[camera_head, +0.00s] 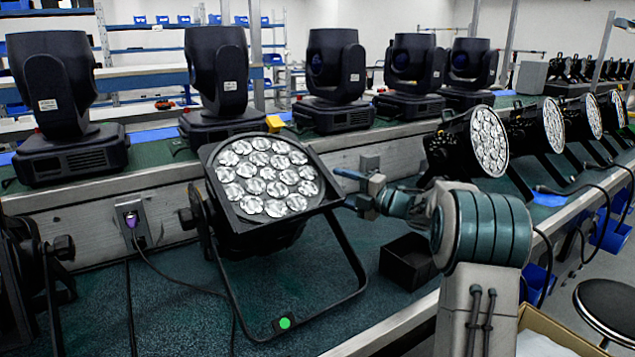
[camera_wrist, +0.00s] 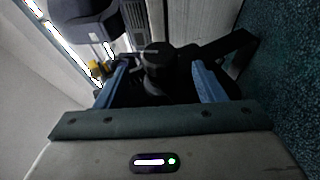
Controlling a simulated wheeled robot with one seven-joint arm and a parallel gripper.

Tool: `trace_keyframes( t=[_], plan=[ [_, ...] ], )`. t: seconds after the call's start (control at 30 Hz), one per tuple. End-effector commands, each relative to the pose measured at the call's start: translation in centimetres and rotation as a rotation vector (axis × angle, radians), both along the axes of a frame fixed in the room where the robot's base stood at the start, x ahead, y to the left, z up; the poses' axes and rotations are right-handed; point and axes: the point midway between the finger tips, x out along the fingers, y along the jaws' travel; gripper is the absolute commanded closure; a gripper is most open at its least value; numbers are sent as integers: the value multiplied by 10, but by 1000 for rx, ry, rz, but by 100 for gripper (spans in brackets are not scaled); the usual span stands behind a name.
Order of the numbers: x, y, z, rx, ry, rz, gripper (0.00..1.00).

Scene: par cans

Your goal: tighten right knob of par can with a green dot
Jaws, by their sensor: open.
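The par can (camera_head: 265,178) with a green dot (camera_head: 285,323) on its bracket foot stands on the green bench, its lens face tilted up. My gripper (camera_head: 348,187) is at its right side, by the bracket's pivot. In the wrist view, the black right knob (camera_wrist: 156,62) sits between the two blue fingers of my gripper (camera_wrist: 160,70). The fingers are open, with a gap visible on each side of the knob. In the head view the knob is hidden or too small to make out beside the fingers.
More par cans (camera_head: 488,141) stand to the right. Moving-head lights (camera_head: 218,75) line the raised shelf behind. A cable (camera_head: 180,285) runs from the wall socket. A stool (camera_head: 607,305) stands at the lower right.

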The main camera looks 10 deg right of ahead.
Motion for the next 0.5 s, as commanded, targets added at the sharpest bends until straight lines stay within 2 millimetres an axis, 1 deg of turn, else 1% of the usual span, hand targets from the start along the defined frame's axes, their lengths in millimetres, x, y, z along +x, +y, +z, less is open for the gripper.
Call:
trace_keyframes(
  t=[0.03,0.2,0.4,0.5],
  plan=[
    [8,9,0,0,-1,3,37],
    [31,34,2,1,-2,2,37],
    [48,52,4,1,-1,0,37],
    [52,56,4,0,-1,-2,37]
  ],
)
